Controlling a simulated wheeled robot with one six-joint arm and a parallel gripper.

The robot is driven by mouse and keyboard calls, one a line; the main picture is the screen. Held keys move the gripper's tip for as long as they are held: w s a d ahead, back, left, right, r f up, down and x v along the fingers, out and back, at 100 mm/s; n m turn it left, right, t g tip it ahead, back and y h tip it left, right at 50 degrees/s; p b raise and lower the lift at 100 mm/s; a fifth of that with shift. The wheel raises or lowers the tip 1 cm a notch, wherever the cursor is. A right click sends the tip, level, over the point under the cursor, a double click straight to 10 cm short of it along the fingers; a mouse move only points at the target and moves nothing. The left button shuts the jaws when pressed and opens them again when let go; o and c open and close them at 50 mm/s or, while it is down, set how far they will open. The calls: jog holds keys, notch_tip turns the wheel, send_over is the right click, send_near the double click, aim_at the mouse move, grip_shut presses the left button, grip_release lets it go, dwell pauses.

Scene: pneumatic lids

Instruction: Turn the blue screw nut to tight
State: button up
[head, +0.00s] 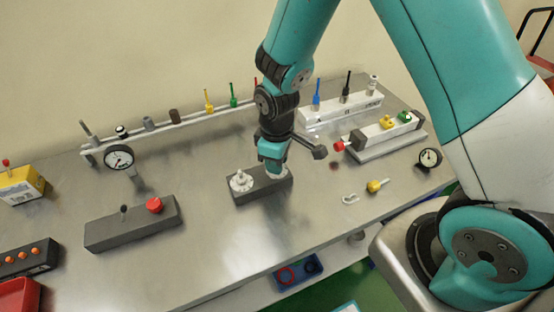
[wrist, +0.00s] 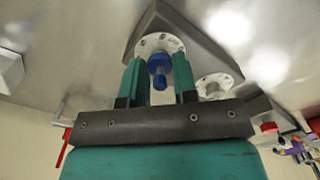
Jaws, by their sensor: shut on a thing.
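The blue screw nut (wrist: 158,64) sits on a round white flange with bolt holes (wrist: 160,41), on a dark grey block (head: 252,196). My gripper (wrist: 159,70) has its two green fingers on either side of the nut and is shut on it. In the head view my gripper (head: 272,158) points down at the right end of the block and hides the nut. Whether the nut is tight cannot be seen.
A second white flange (head: 241,182) is on the block's left end. A dark box with a red button (head: 154,205) lies to the left. A white unit with a red knob (head: 339,146) and a loose yellow-knobbed part (head: 375,186) are to the right. Bare metal table lies in front.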

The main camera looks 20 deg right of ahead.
jog(key=o, duration=0.9)
notch_tip(320, 180, up, 18)
jog(key=shift+f+b, duration=0.25)
jog(key=shift+b, duration=0.7)
jog(key=s+a+r+y, duration=0.1)
jog(key=s, duration=0.5)
jog(key=s+a+r+m+y, duration=0.1)
jog(key=s+a+r, duration=0.1)
jog(key=s, duration=0.4)
jog(key=s+a+r+m+y, duration=0.1)
jog(key=s+r+y, duration=0.1)
jog(key=s, duration=0.4)
jog(key=shift+s+a, duration=0.25)
